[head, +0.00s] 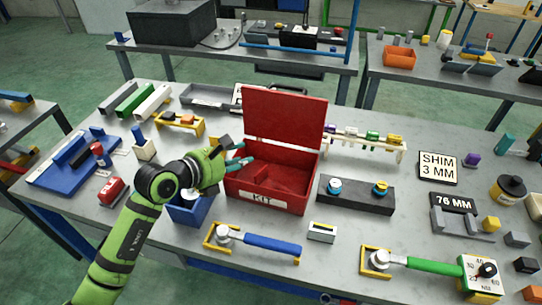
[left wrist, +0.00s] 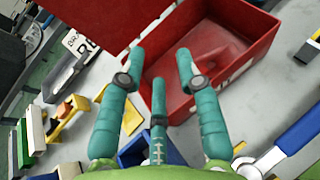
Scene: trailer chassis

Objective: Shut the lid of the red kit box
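The red kit box (head: 268,198) stands on the grey workbench with its label facing the front. Its lid (head: 285,118) stands open, raised upright at the back edge. The inside of the box is visible and looks mostly empty, with a red raised part in it. My left gripper (head: 240,157) is at the box's left side, near the lid's lower left corner. In the left wrist view my left gripper (left wrist: 160,68) has its teal fingers spread with nothing between them. The box (left wrist: 228,75) and the lid (left wrist: 88,28) lie beyond the fingers. Whether a finger touches the box is unclear. My right gripper is not in view.
A blue bin (head: 190,212) stands under my left wrist. A blue-handled tool (head: 262,243) lies in front of the box. A dark block with two knobs (head: 356,197) is at its right. A rack with coloured pieces (head: 365,142) stands behind right.

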